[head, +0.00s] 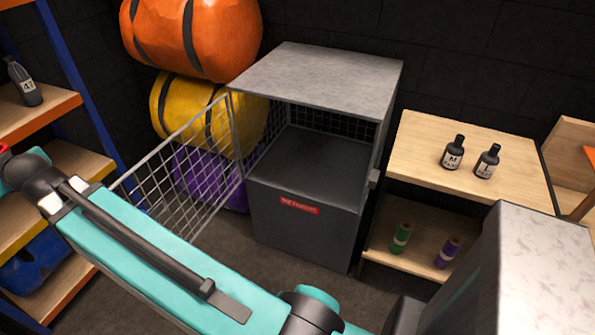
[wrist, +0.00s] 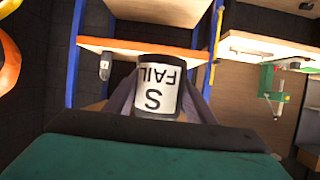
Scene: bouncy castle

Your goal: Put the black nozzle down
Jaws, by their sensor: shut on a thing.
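The black nozzle (wrist: 158,60) is in the wrist view, a dark cylinder with a white label reading "S FAIL", which appears upside down. My gripper (wrist: 157,98) is shut on it, with one finger on each side. Its far end is hidden. In the head view my arm reaches off the left edge, and neither the gripper nor the held nozzle can be made out there. Two other black bottle-shaped nozzles, one marked M (head: 453,153) and one beside it (head: 487,161), stand upright on the wooden table top (head: 425,135).
A black bottle (head: 24,83) stands on the left shelf rack (head: 50,112). Green (head: 401,238) and purple (head: 447,251) items stand on the lower shelf. Rolled bags (head: 195,35) are stacked behind.

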